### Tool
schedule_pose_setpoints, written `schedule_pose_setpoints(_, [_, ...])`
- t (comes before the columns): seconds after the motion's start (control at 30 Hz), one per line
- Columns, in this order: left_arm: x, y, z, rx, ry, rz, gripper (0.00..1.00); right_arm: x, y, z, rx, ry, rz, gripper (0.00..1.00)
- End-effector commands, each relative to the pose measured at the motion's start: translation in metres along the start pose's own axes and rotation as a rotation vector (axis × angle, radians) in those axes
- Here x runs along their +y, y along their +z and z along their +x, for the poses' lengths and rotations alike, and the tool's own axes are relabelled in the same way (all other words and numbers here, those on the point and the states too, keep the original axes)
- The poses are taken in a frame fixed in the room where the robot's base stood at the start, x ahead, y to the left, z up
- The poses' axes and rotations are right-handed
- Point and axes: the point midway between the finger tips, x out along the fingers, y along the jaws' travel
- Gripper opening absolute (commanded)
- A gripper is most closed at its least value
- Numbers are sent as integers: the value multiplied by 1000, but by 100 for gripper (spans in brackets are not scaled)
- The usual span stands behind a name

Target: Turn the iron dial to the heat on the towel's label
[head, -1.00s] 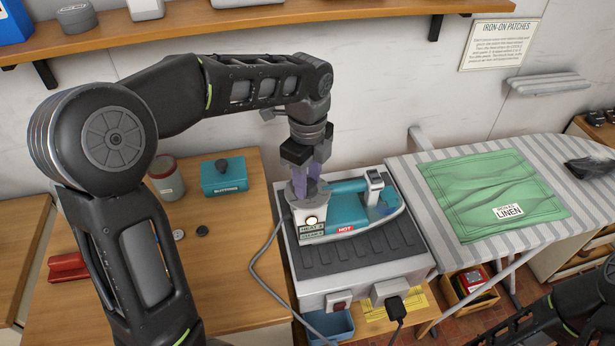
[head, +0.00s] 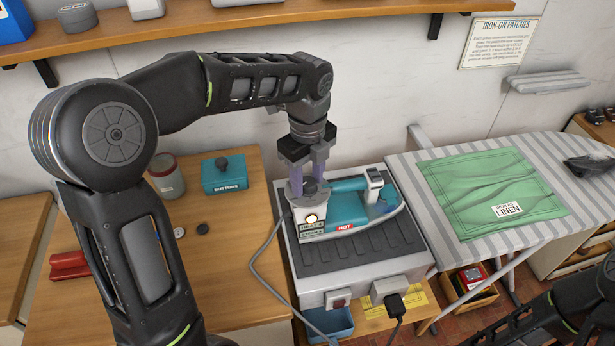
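The teal and white iron (head: 350,208) rests on a grey stand with a ribbed top. Its grey dial (head: 311,186) is at the left end, below my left gripper (head: 308,180). The two purple fingers are spread apart, one on each side of the dial, with a gap showing between them. A small lamp on the iron glows, with a small readout beside it that looks like "HEAT" and a digit too small to be sure of. A red tag reads "HOT". The green towel (head: 480,186) lies on the ironing board; its white label (head: 507,209) reads "LINEN". My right gripper is out of view.
The striped ironing board (head: 408,178) stands right of the iron stand (head: 322,262). A cord loops down the stand's left side. A teal buttons box (head: 223,178) and a jar (head: 167,182) stand on the wooden table. A dark object (head: 590,168) is at the board's right end.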

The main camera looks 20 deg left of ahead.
Motion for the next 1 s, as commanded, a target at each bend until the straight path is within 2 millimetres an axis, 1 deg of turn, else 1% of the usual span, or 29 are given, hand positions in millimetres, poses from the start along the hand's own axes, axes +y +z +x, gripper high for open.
schedule_pose_setpoints(0.03, [0,0,0,0,0,0,47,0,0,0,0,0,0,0])
schedule_pose_setpoints(0.17, [0,0,0,0,0,-1,57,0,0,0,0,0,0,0])
schedule_pose_setpoints(0.43, [0,0,-1,0,0,-1,57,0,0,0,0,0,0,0])
schedule_pose_setpoints(0.53, [0,0,-6,-1,-1,-1,57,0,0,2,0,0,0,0])
schedule_pose_setpoints(0.67, [-1,0,-21,-2,-4,-1,57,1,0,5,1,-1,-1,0])
schedule_pose_setpoints(0.9, [-1,0,-61,-1,-4,-1,57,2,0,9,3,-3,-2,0])
schedule_pose_setpoints(1.0, [-1,0,-72,0,-2,-1,57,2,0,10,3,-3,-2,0])
